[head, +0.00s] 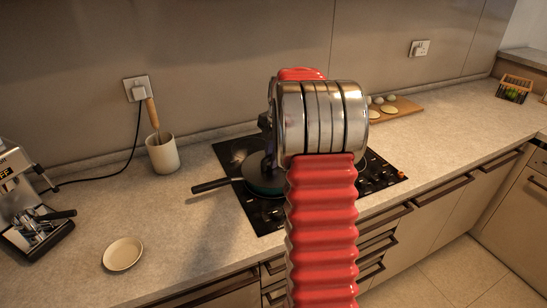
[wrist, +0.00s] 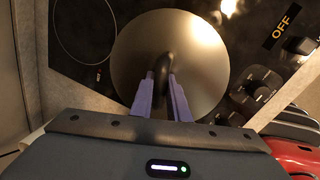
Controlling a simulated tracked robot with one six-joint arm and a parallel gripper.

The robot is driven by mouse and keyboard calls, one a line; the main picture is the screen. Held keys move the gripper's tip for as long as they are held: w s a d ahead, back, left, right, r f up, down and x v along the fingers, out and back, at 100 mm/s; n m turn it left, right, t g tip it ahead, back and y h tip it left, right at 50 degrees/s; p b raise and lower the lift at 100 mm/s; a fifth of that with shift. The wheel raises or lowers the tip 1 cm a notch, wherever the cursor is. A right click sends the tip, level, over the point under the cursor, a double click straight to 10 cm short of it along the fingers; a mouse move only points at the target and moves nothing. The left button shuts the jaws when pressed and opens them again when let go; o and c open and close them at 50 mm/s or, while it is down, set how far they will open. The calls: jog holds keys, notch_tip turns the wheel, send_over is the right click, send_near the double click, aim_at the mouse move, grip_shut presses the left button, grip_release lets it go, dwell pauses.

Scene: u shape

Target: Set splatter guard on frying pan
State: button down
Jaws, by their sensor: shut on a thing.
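The splatter guard (wrist: 200,60) is a round grey disc with a dark arched handle (wrist: 162,70). My gripper (wrist: 163,90) has its purple fingers shut on that handle. In the head view the guard (head: 256,170) lies over the frying pan (head: 266,191), whose teal side shows below it. The pan's dark handle (head: 212,185) points left. I cannot tell whether the guard rests on the rim or is just above it. My arm hides the right part of both, and the gripper's fingers, in the head view.
The pan is on a black cooktop (head: 230,151) with knobs (wrist: 250,92) on one side. A utensil crock (head: 163,155), a small plate (head: 123,254) and a coffee machine (head: 22,190) stand to the left. A wooden board (head: 398,109) and a wire basket (head: 513,91) are to the right.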

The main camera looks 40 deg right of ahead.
jog(key=shift+s+f, duration=0.1)
jog(key=shift+f, duration=0.15)
jog(key=c, duration=1.6)
grip_release()
jog(key=shift+f, duration=0.1)
jog(key=shift+c, duration=0.8)
jog(key=shift+o, duration=1)
jog(key=shift+f, duration=0.1)
jog(key=shift+o, duration=1.1)
jog(key=shift+r, duration=0.35)
jog(key=shift+w+v, duration=0.2)
jog(key=shift+v, duration=0.75)
jog(key=shift+w+v, duration=0.2)
jog(key=shift+v, duration=0.7)
jog(key=shift+w+r, duration=0.15)
jog(key=shift+r, duration=2.05)
